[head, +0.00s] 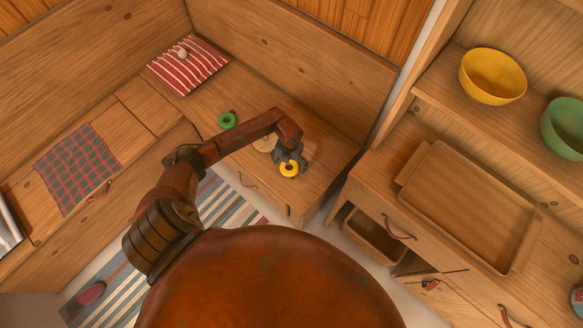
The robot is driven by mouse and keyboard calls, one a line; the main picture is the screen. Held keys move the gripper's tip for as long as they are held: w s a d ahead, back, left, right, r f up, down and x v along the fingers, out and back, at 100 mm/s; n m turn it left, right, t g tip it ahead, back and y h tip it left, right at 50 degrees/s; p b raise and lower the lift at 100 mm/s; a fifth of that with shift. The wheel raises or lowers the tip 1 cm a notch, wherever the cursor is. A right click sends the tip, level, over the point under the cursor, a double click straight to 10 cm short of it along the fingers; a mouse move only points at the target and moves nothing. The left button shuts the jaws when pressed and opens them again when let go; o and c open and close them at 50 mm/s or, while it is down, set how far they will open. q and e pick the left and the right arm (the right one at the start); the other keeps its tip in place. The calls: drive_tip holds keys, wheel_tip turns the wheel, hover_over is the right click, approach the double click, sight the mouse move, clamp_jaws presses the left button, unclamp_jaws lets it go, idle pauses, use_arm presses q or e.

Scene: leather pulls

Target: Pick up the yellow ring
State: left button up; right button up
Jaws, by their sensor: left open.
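The yellow ring (289,170) lies on the wooden bench top, near its right end. My left gripper (289,162) is right over the ring, with its dark fingers at the ring's far side and partly covering it. The gripper is open; I cannot tell whether the fingers touch the ring. My right gripper does not show.
A green ring (227,120) lies on the bench left of my gripper, and a pale round wooden piece (264,145) is partly behind my arm. A striped cushion (188,66) lies farther back. A wooden tray (470,215) sits on the right counter below yellow (493,76) and green bowls (565,128).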

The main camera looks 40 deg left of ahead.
use_arm(q)
drive_tip(key=shift+c, duration=0.4)
drive_tip(key=shift+d, duration=0.1)
drive_tip(key=c, duration=1.2)
drive_tip(key=shift+o, duration=0.2)
drive_tip(key=shift+r, duration=0.15)
